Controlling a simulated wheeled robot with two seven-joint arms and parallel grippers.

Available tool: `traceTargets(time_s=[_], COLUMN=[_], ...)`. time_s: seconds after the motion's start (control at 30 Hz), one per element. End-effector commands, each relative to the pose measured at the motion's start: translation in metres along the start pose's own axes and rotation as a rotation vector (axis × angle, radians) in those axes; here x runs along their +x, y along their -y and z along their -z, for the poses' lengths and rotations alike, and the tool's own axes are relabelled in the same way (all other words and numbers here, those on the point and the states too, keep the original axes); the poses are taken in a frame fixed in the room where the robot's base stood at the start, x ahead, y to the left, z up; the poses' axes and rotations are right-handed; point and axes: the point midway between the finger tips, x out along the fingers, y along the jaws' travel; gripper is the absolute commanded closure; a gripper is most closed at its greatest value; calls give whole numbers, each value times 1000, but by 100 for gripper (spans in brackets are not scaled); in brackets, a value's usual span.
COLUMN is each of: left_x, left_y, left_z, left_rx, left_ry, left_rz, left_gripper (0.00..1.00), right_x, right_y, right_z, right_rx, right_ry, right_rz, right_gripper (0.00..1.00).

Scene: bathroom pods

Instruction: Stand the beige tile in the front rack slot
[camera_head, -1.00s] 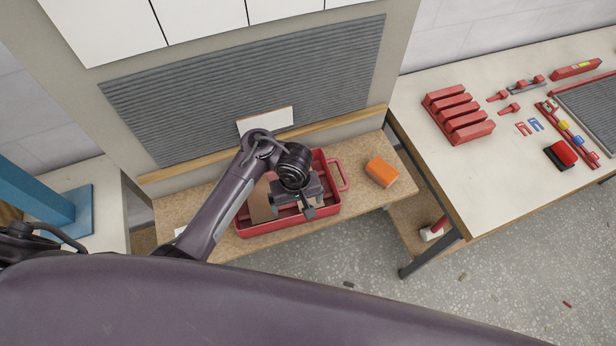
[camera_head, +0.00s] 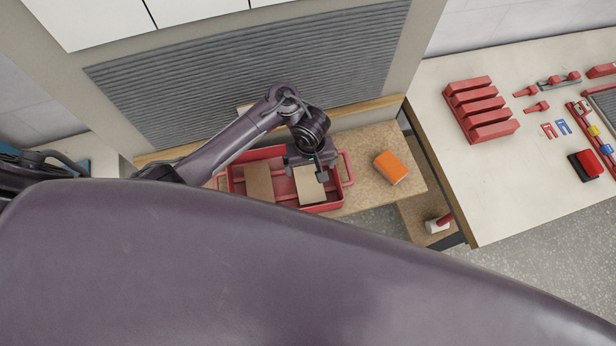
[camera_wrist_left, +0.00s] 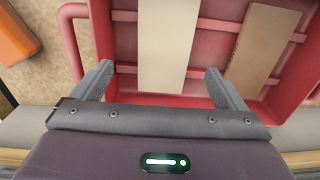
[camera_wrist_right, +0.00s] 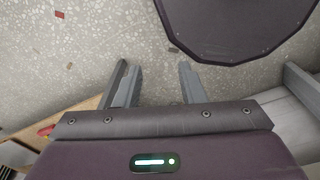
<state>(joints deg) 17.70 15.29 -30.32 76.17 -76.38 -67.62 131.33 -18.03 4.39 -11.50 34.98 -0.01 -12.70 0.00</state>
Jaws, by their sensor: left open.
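The beige tile (camera_head: 311,188) lies in a red tray (camera_head: 335,207) on a chipboard ledge, partly hidden by my left gripper. It also shows in the left wrist view (camera_wrist_left: 168,45), between the two spread fingers. My left gripper (camera_head: 306,174) is open above this tile and holds nothing. A darker brown tile (camera_head: 259,184) lies beside it in the tray, to the left in the head view. The red rack (camera_head: 482,108), with several parallel slots, stands on the right-hand table. My right gripper (camera_wrist_right: 153,68) is open and empty above the speckled floor; the head view does not show it.
An orange block (camera_head: 391,168) sits on the ledge right of the tray. A gap separates the ledge from the pale table (camera_head: 450,165). Small red and blue parts and a red-black block (camera_head: 586,164) lie right of the rack. A ribbed adhesive wall panel (camera_head: 250,75) rises behind the tray.

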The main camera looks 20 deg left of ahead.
Motion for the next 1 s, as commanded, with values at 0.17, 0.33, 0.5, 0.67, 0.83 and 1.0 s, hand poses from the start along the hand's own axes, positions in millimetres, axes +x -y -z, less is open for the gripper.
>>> traceTargets(time_s=[0.17,0.33,0.5,0.67,0.83,1.0], left_x=[7,32,52,55,55,55], left_y=[3,8,8,8,7,7], left_z=[0,-4,-5,-5,-5,-5], left_rx=[-3,-2,-2,-3,-3,-3], left_ry=[1,1,1,1,1,1], left_rz=[3,6,4,1,1,1], left_gripper=[6,6,6,6,12,34], right_x=[1,7,12,12,12,12], right_y=[-2,-6,-7,-6,-6,-6], right_z=[9,27,24,16,14,14], right_rx=[0,-1,-1,-1,-1,-1], right_ry=[-13,-40,-37,-26,-23,-22], right_rz=[-2,-7,-9,-8,-7,-7], right_gripper=[64,64,64,64,64,64])
